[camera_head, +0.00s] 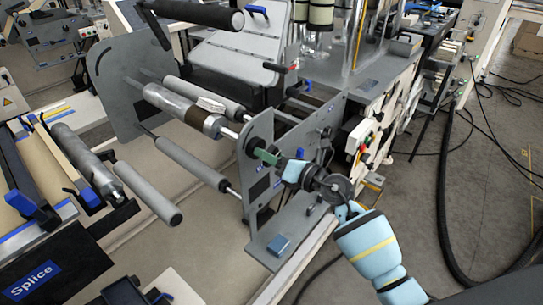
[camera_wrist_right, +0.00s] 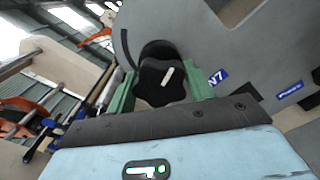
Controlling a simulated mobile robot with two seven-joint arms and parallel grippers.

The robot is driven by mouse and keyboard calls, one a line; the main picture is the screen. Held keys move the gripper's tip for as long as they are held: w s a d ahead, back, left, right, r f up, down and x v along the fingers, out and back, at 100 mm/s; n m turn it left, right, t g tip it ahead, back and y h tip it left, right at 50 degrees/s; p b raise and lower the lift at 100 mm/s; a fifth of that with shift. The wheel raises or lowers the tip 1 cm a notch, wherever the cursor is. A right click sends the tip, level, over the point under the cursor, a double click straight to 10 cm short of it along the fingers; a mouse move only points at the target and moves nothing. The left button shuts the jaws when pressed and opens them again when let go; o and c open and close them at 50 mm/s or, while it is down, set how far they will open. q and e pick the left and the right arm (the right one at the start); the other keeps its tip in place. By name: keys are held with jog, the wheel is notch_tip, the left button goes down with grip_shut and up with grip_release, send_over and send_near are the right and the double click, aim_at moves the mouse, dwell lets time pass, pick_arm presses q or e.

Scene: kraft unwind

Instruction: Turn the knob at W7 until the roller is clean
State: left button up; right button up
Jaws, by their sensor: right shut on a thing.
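The black lobed knob (camera_wrist_right: 160,82) with a white mark sits on a grey plate, left of the blue W7 label (camera_wrist_right: 216,78). My right gripper (camera_head: 263,156) is at the knob on the near side plate, its arm coming from the lower right. In the wrist view the green fingers (camera_wrist_right: 204,86) stand on either side of the knob, shut on it. The roller (camera_head: 170,100) runs from the far plate toward the knob. It is grey, with a brown band (camera_head: 196,117) and a pale printed piece near its right end. My left gripper is not in view.
Grey rollers (camera_head: 190,160) lie below and behind the roller between the far plate (camera_head: 115,85) and near plate (camera_head: 258,190). A Splice table (camera_head: 50,265) stands at the lower left. A black hose (camera_head: 445,200) runs along the floor at right.

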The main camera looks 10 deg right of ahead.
jog(key=o, duration=1)
jog(key=shift+s+d, duration=0.25)
jog(key=shift+s, duration=0.05)
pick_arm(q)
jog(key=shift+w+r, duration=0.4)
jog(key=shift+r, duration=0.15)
pick_arm(e)
jog(key=v, duration=0.6)
jog(key=shift+s, duration=0.1)
jog(key=shift+s, duration=0.1)
